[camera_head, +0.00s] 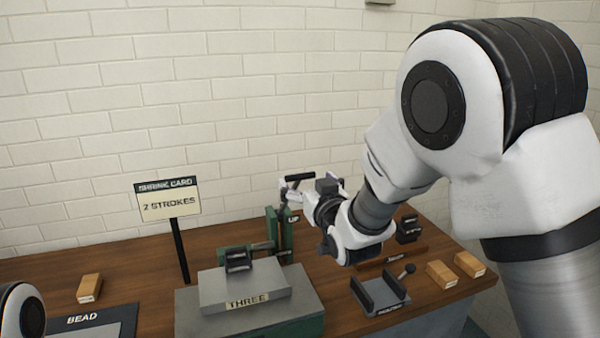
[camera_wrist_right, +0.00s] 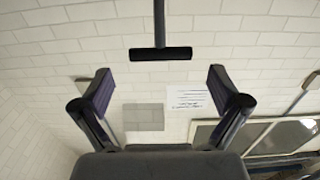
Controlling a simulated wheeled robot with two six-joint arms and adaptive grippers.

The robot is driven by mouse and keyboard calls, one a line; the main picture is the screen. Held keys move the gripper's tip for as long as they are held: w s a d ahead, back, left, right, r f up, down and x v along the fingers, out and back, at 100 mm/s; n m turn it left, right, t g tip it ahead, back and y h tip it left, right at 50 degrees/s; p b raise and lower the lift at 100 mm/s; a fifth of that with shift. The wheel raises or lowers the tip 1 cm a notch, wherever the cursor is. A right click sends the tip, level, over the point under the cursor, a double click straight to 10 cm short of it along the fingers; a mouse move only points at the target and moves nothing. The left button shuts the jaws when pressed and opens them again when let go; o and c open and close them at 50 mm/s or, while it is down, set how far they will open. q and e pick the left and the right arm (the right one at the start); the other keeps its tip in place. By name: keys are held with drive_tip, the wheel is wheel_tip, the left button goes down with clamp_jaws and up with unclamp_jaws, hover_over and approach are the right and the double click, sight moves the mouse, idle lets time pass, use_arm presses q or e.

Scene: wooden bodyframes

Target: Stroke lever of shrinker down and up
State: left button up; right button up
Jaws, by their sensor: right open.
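The shrinker (camera_head: 272,235) is a green upright machine at the back of the bench, with a label reading UP near its top. Its lever ends in a black crossbar handle (camera_head: 298,177), which stands high above the bench. In the right wrist view the lever handle (camera_wrist_right: 160,54) is a black T-bar, ahead of the fingers and centred between them. My right gripper (camera_head: 292,193) is open and empty beside the handle; its two purple-padded fingers (camera_wrist_right: 160,90) do not touch the bar. Only a white part of my left arm shows at the lower left; its gripper is out of view.
A shrink card sign (camera_head: 168,199) reads 2 STROKES. A grey block labelled THREE (camera_head: 245,288) stands in front of the shrinker. A BEAD tray (camera_head: 95,326), a dark holder (camera_head: 380,294) and several wooden blocks (camera_head: 89,288) lie around. A brick wall is behind.

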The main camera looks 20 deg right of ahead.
sight(301, 174)
drive_tip(key=w+p, duration=0.1)
drive_tip(key=w, duration=0.2)
drive_tip(key=shift+w+a, duration=0.1)
drive_tip(key=shift+w, duration=0.5)
